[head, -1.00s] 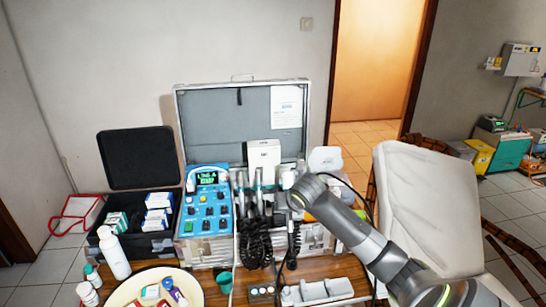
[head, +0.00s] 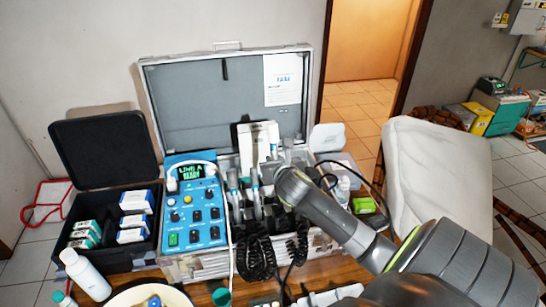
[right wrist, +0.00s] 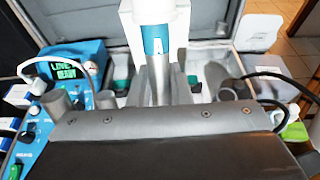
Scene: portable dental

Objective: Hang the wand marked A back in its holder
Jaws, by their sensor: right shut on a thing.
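Wands with grey shafts and teal bands (head: 233,187) stand at the front of the open case, beside the blue control box. No letter A is readable on any of them. My right gripper (head: 272,178) is among them, shut on a wand; its fingers and the grip itself are largely hidden behind my own wrist. In the right wrist view a wand with a white top, teal band and silver shaft (right wrist: 156,45) stands upright just beyond the dark gripper body. I cannot tell whether it is seated in a holder. My left gripper is out of view.
The blue control box (head: 193,205) with a lit display stands left of the wands. Black coiled cords (head: 258,255) hang in front. The case lid (head: 195,100) is raised behind. A black box of cartons (head: 100,265) is at left, a white chair (head: 435,170) at right.

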